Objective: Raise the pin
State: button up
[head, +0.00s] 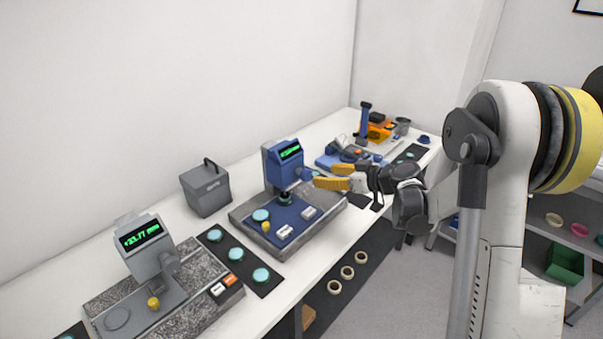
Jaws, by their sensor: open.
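My gripper (325,177) has yellow fingers and is open and empty. It is above the bench, just right of the blue gauge (283,168), and points left towards it. This gauge has a green display and stands on a grey slab with a blue plate (292,214). A small yellow knob (266,226) is at the plate's front left. A grey gauge (145,245) at the lower left reads about +23.77 mm and has a yellow knob (153,303) at its base. I cannot tell which part is the pin. The gripper may hide part of the blue gauge's right side.
A grey box with a handle (206,189) stands behind, between the gauges. Teal discs (236,254) lie on a dark mat between them. Orange and blue equipment (378,132) fills the bench's far end. Pale rings (347,272) lie on a dark strip below the bench's front edge.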

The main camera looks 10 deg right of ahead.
aim_at(309, 174)
jog(key=b+x, duration=0.1)
jog(key=x, duration=0.8)
jog(key=shift+b, duration=0.3)
jog(key=c, duration=1.2)
